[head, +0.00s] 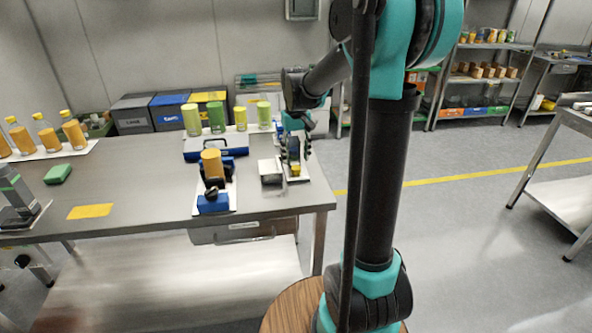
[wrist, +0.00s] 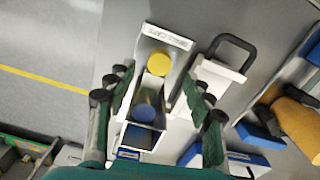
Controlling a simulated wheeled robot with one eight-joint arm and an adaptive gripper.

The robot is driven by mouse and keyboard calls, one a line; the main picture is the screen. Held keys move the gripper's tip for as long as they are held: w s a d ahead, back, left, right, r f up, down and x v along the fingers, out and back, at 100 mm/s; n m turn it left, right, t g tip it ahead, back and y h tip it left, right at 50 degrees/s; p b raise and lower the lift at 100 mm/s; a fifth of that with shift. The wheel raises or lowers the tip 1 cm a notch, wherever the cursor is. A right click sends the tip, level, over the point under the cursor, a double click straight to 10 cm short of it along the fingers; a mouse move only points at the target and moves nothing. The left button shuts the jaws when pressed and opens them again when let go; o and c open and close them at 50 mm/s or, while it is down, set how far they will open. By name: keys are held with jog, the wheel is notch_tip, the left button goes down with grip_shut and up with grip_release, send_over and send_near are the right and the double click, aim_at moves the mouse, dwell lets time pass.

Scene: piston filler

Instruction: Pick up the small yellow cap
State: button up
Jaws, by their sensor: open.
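The small yellow cap (wrist: 158,63) is a round disc at the labelled end of a narrow white holder (wrist: 151,36). In the head view the yellow cap (head: 295,169) shows just below my gripper, near the right end of the steel table. My gripper (wrist: 155,82) is open and empty, with one green finger on each side of the holder. The cap lies between the fingers in the wrist view, near their tips. In the head view my gripper (head: 293,152) points down over the holder. I cannot tell the exact height gap.
A blue disc (wrist: 146,111) sits in the holder's nearer compartment. A white block with a black handle (wrist: 232,50) stands close right of the holder. An orange bottle (head: 211,163) in a blue fixture (head: 213,202) stands further left.

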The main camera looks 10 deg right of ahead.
aim_at(296, 168)
notch_tip(296, 168, down, 4)
jog(key=shift+f, duration=0.1)
jog(key=shift+c, duration=0.2)
jog(key=c, duration=0.7)
